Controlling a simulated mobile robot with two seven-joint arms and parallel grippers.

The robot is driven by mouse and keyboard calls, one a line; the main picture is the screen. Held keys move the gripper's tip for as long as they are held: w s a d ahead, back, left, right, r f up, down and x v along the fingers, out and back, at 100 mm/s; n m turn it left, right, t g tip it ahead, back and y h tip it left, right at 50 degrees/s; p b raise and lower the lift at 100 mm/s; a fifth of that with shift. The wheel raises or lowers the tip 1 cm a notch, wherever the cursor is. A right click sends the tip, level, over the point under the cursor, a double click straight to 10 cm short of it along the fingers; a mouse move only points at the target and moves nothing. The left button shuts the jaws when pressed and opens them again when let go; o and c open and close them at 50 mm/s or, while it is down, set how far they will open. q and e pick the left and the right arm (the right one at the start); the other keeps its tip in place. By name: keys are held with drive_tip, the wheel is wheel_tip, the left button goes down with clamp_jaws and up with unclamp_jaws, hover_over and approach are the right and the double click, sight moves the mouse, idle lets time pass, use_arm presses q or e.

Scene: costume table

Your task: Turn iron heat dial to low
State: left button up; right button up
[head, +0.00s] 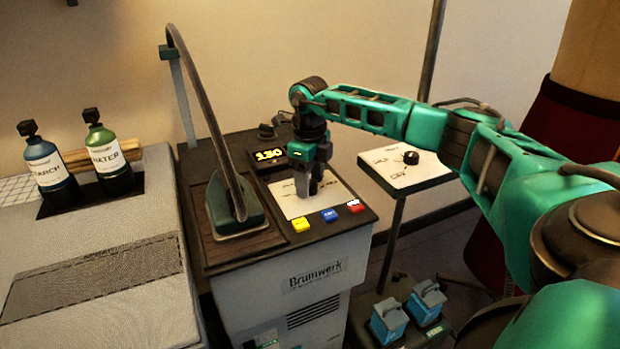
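The Brumwerk ironing station (318,282) stands in the middle, with a lit display (270,155) that seems to read 130. A white dial panel (292,205) lies on its top. My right gripper (312,188) points down over this panel, its fingertips at or close to the surface. The fingers cover the panel's middle, so any heat dial there is hidden, and I cannot tell whether they touch or grip one. The iron (237,212) rests on the station's left part. My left gripper is not in view.
Yellow (301,225), blue (329,215) and red (355,206) buttons line the panel's front edge. A separate stand panel with a black knob (411,157) is at right. Starch (50,162) and water (107,158) bottles stand left. The iron's cord (207,105) arches up.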

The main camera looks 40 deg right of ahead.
drive_tip(key=shift+r, duration=0.1)
drive_tip(key=shift+r, duration=0.35)
wheel_tip(320, 180, up, 12)
drive_tip(key=p, duration=0.1)
drive_tip(key=shift+s+a, duration=0.1)
idle(0.6)
